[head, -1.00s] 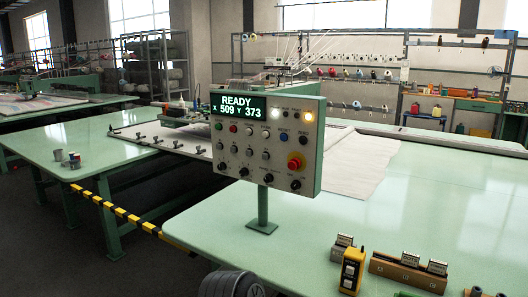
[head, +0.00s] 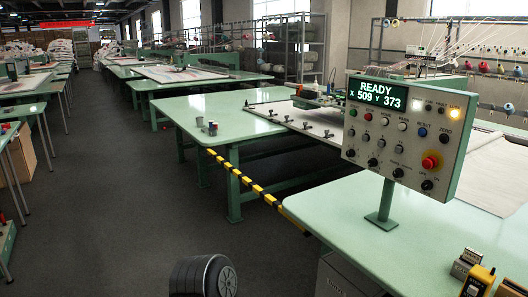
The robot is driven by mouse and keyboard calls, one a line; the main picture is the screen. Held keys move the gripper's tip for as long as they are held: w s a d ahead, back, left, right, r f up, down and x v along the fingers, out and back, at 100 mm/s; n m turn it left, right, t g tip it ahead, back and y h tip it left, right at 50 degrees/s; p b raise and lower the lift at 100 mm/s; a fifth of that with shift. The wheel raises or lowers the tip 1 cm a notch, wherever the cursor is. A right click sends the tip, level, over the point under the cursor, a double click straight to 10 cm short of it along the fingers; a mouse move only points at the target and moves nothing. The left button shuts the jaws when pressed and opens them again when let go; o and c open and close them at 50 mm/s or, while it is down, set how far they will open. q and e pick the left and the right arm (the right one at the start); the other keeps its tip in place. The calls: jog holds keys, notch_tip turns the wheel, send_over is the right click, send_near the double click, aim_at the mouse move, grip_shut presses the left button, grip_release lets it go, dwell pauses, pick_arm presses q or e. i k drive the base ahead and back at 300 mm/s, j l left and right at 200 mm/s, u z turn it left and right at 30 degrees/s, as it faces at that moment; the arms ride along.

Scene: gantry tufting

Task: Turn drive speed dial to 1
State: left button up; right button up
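The control panel (head: 402,137) stands on a green post at the right of the head view. Its screen (head: 385,94) reads READY, X 509 Y 373. Below the screen are rows of coloured buttons, black knobs and a red emergency knob (head: 431,162). Several black dials run along the lower part, among them one at the lower left (head: 351,153); their labels are too small to read, so I cannot tell which is the drive speed dial or its setting. Neither of my grippers is in view.
A green table (head: 345,215) carries the panel, with a yellow device (head: 478,281) at its front. The dark floor (head: 110,220) at left is clear.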

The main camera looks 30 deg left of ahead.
aim_at(351, 153)
jog(key=u, duration=0.35)
jog(key=i+j+z, duration=0.1)
jog(key=i+j, duration=0.15)
jog(key=j, duration=0.3)
jog(key=i+j+z, duration=0.1)
jog(key=i+j, duration=0.2)
jog(key=j, duration=0.25)
jog(key=i+j+z, duration=0.1)
jog(key=j, duration=0.45)
jog(key=i+j, duration=0.35)
jog(key=j, duration=0.25)
jog(key=i+j+z, duration=0.15)
jog(key=j, duration=0.4)
jog(key=i+j+z, duration=0.1)
jog(key=i+j, duration=0.15)
jog(key=j, duration=0.35)
jog(key=i+j+z, duration=0.1)
jog(key=j, duration=0.55)
jog(key=i+j+z, duration=0.1)
jog(key=j, duration=0.5)
jog(key=i, duration=0.1)
